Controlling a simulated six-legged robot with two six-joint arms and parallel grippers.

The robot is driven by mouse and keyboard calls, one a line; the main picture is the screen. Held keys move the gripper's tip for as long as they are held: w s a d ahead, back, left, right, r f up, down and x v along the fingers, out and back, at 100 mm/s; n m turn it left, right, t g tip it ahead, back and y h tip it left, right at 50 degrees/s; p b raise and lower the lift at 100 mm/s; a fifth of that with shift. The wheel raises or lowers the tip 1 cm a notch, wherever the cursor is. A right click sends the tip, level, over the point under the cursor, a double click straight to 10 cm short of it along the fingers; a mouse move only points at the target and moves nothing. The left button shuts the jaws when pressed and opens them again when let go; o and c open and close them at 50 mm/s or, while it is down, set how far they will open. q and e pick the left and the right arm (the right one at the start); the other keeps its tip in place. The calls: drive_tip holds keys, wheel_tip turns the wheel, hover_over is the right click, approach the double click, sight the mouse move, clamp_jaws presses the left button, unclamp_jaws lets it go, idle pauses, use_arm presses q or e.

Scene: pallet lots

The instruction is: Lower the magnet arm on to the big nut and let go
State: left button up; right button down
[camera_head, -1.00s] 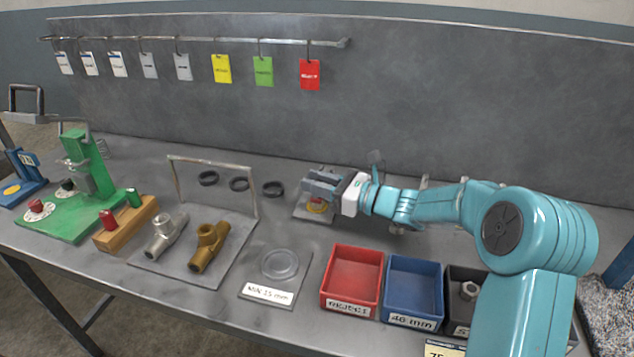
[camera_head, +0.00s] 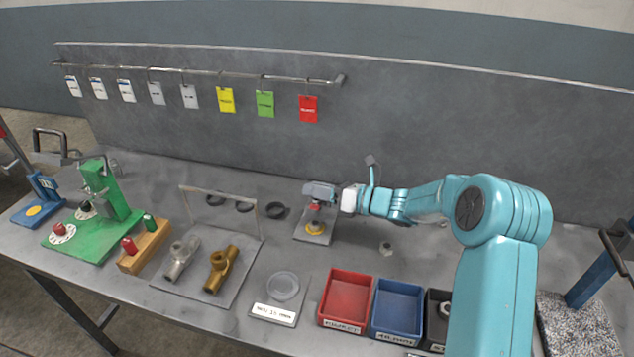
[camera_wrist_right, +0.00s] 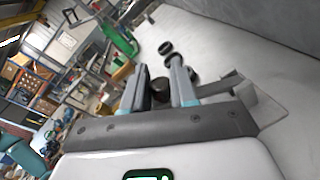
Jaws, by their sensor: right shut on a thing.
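My right gripper (camera_head: 318,192) is above a small grey plate (camera_head: 315,240) near the back of the bench. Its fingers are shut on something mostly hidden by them. In the right wrist view a dark rounded piece (camera_wrist_right: 160,88) shows between the fingers. A small red part (camera_head: 315,207) shows just under the gripper in the head view. I cannot make out the magnet arm clearly. A grey nut (camera_head: 386,248) lies on the bench to the right. My left gripper is not in view.
Red bin (camera_head: 347,297), blue bin (camera_head: 398,308) and a dark bin stand at the front right. Black rings (camera_head: 276,210) and a thin upright frame are left of the plate. Brass and steel fittings lie on a tray further left. A grey panel rises behind.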

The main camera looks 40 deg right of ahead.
drive_tip(key=shift+w+d+r, duration=0.15)
drive_tip(key=shift+d+r, duration=0.1)
drive_tip(key=shift+r, duration=0.1)
drive_tip(key=shift+d, duration=0.1)
drive_tip(key=c, duration=1)
unclamp_jaws()
drive_tip(key=shift+w+f, duration=0.1)
drive_tip(key=v, duration=1.6)
drive_tip(key=shift+s, duration=0.2)
drive_tip(key=shift+o, duration=0.2)
